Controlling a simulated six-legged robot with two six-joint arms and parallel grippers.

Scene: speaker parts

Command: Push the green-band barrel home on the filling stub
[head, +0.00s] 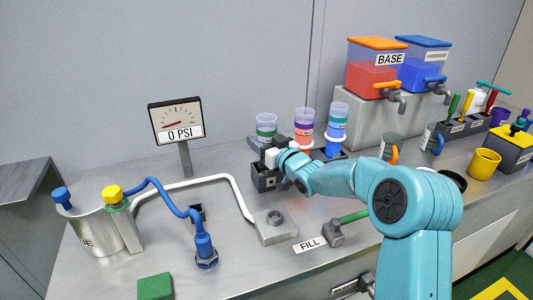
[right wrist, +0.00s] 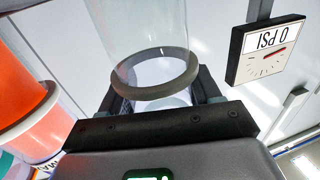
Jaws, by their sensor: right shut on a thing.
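The green-band barrel (head: 266,124) is a clear cup-like cylinder standing upright at the back middle in the head view. My right gripper (head: 268,150) is shut on it low down. In the right wrist view a clear barrel with a grey ring (right wrist: 155,80) sits between the fingers (right wrist: 160,100); its green band does not show there. I cannot tell whether the barrel's lower end rests in the rack. The filling stub (head: 275,216) is a short grey round stub on a flat grey block, nearer me and apart from the barrel. My left gripper is not in view.
A green-handled lever (head: 352,217) and a FILL label (head: 310,244) lie right of the stub. A gauge (head: 176,122) reads 0 PSI. A blue hose (head: 165,197) runs left.

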